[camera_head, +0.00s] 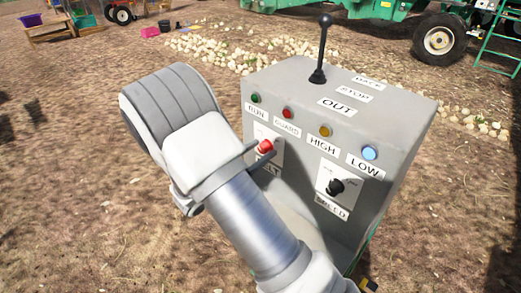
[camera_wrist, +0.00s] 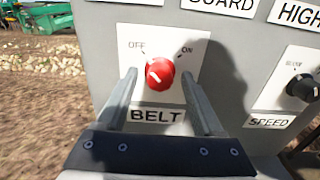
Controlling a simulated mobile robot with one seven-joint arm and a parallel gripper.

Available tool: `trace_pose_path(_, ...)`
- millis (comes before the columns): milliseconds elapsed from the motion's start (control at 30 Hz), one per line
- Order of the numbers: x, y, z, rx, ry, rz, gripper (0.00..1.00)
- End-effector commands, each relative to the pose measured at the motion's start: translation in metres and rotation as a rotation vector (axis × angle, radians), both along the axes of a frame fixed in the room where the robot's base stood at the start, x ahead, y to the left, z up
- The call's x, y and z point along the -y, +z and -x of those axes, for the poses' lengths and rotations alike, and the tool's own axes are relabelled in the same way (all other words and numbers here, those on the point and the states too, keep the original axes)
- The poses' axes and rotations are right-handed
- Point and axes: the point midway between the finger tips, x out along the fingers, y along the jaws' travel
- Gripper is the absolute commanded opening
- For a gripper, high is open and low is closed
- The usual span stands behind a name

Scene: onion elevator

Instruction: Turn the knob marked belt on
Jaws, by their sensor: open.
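The red belt knob (camera_wrist: 160,75) sits on a white plate between the words OFF and ON, above the BELT label (camera_wrist: 156,115). A short white mark shows on the knob's left part, on the OFF side. My gripper (camera_wrist: 158,77) is open, with one finger on each side of the knob in the wrist view. Gaps show between the fingers and the knob, and I cannot tell how far the fingertips are from the panel. In the head view the red knob (camera_head: 265,146) shows beside my gripper, which partly covers the BELT label.
The grey control box (camera_head: 395,115) carries a black speed knob (camera_head: 335,187) right of the belt knob, a row of lamps above, and a tall black lever (camera_head: 322,50) on top. Several onions lie on the soil behind, near green machinery.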

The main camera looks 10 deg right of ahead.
Motion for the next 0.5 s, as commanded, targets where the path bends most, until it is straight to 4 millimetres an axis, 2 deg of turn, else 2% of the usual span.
trace_pose_path(333,0.0045,-0.0001,-0.0032,-0.001,0.001,-0.001,0.69)
trace_pose_path(367,0.0045,-0.0001,-0.0032,0.0,0.001,0.0,0.67)
trace_pose_path(500,0.0044,0.0,-0.003,0.001,0.0,-0.001,0.42)
